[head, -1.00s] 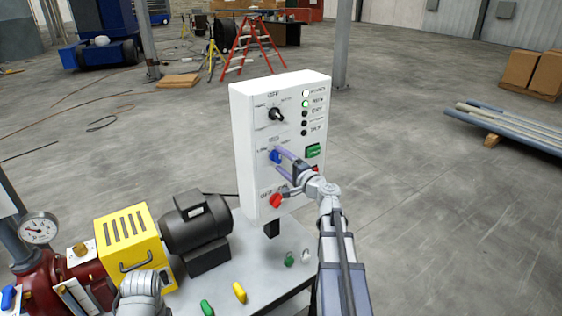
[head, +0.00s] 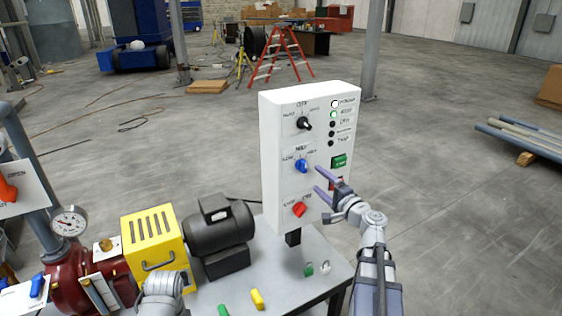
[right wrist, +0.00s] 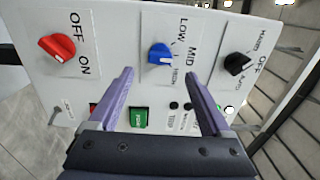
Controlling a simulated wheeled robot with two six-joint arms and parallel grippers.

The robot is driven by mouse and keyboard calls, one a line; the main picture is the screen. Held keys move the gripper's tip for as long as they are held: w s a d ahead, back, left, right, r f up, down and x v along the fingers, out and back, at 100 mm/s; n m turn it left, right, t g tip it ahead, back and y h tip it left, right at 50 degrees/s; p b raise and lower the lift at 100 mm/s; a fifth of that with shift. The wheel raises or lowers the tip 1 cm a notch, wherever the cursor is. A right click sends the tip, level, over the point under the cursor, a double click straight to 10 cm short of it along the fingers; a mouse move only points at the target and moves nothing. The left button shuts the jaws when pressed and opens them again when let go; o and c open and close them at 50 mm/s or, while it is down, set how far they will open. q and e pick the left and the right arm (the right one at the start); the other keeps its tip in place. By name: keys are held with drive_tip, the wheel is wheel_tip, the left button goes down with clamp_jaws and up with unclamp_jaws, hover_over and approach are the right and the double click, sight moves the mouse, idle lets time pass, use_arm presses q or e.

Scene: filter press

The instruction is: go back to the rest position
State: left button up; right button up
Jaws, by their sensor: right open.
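A white control panel (head: 283,190) stands upright on the bench. It carries a black knob (head: 304,123) at the top, a blue knob (head: 301,166) in the middle and a red knob (head: 299,209) at the bottom. My right gripper (head: 318,179) is open and empty, in front of the panel to the right of the blue knob. In the right wrist view the blue knob (right wrist: 160,54) lies beyond the open fingertips (right wrist: 159,73), apart from them. Part of my left arm shows at the bottom of the head view; its gripper does not show.
The bench (head: 285,270) holds a dark motor (head: 218,228), a yellow guard box (head: 155,245) and a red pump (head: 65,285) with a gauge (head: 69,222). Small green and yellow pieces lie at its front. Open floor is right of the panel; pipes (head: 510,138) lie farther off.

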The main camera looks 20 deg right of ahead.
drive_tip(key=s+a+f+n+g+y, duration=0.1)
drive_tip(key=a+f+n+g+y, duration=0.35)
drive_tip(key=a, duration=0.95)
drive_tip(key=a+f+n+g+y, duration=0.2)
drive_tip(key=a+f+n+g, duration=0.4)
drive_tip(key=a, duration=0.8)
drive_tip(key=s+a+f+n+g+h, duration=0.4)
drive_tip(key=s+a+f+n, duration=0.1)
drive_tip(key=s, duration=0.4)
drive_tip(key=s+a+f+n+g+h, duration=0.4)
drive_tip(key=s+a+f+n+h, duration=0.1)
drive_tip(key=s, duration=0.3)
drive_tip(key=shift+s+f, duration=0.4)
drive_tip(key=shift+f, duration=0.25)
drive_tip(key=shift+n, duration=0.25)
